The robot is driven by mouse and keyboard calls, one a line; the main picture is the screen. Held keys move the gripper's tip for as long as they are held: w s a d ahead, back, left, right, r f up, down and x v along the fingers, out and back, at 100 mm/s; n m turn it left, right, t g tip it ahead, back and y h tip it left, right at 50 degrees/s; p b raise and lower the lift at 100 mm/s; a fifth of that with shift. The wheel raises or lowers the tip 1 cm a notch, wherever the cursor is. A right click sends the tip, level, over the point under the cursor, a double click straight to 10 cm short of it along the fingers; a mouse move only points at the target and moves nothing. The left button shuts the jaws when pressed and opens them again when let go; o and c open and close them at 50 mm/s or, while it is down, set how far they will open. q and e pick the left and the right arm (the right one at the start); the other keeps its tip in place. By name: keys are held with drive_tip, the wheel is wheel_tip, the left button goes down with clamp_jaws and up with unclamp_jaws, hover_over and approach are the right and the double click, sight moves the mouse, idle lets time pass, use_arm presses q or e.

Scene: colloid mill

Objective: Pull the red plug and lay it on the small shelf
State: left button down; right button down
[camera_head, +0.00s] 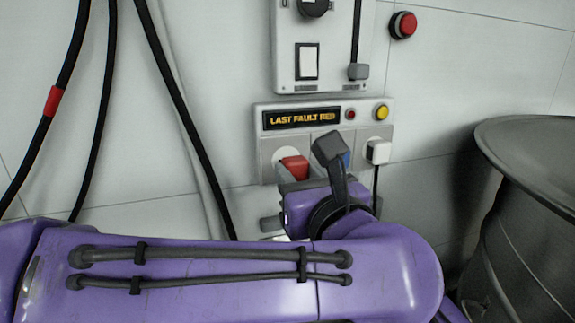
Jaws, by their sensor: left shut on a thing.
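The red plug (294,168) shows at the left socket of the wall panel (262,148). My left gripper (289,178) is at the plug, shut on it. Its fingers are mostly hidden behind my purple wrist and arm. I cannot tell whether the plug is still seated in the socket. The small shelf cannot be made out; a pale edge below the panel (272,238) is mostly covered by my arm. My right gripper is not in view.
A blue plug (346,159) and a white plug (377,152) with a black cord are to the right. A grey metal drum (520,215) stands at the right. Black cables (180,95) hang at the left. A red button (403,25) is higher on the wall.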

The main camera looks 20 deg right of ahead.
sight(297, 176)
use_arm(q)
drive_tip(key=shift+s+b, duration=0.3)
drive_tip(key=shift+s, duration=1.3)
